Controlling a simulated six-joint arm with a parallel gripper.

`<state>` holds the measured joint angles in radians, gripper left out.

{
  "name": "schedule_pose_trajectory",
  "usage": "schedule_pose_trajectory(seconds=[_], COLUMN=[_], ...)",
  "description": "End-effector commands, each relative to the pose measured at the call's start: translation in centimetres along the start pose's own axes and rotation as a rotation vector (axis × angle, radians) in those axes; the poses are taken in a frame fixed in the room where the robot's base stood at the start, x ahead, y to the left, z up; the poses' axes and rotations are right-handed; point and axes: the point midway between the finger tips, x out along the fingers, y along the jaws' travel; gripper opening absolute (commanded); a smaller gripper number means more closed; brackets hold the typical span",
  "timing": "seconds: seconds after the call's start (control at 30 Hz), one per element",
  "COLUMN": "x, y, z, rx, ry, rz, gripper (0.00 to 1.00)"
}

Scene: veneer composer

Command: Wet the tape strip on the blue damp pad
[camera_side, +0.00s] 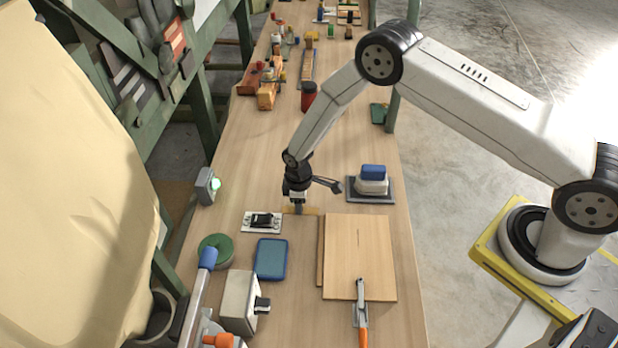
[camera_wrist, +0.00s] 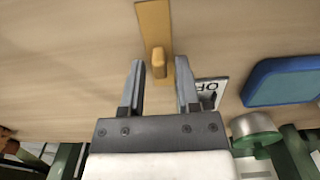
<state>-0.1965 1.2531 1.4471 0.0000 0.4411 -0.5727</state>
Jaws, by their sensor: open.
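The tan tape strip (camera_wrist: 153,25) lies on the wooden bench, with a small raised tab (camera_wrist: 158,62) at its near end. In the side view part of the strip (camera_side: 312,211) shows beside my gripper, which hides the rest. My gripper (camera_wrist: 160,66) is open, pointing down, with its fingertips on either side of the tab; I cannot tell whether they touch it. The blue damp pad (camera_side: 271,259) lies flat on the bench, nearer the side camera than my gripper. It also shows at the right of the wrist view (camera_wrist: 285,80).
Light wooden sheets (camera_side: 345,262) with an orange-handled tool (camera_side: 361,315) lie right of the pad. A green round object (camera_side: 214,244) stands left of it. A blue-topped block (camera_side: 373,173) sits on a grey tray.

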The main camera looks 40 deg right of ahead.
Motion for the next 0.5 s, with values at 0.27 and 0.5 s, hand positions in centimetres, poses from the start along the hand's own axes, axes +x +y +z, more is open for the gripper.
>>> schedule_pose_trajectory(seconds=[0.27, 0.5], x=[-0.03, -0.28], y=[0.0, 0.01], z=[0.0, -0.02], rx=[0.0, 0.0], ry=[0.0, 0.0], rz=[0.0, 0.0], gripper=[0.0, 0.0])
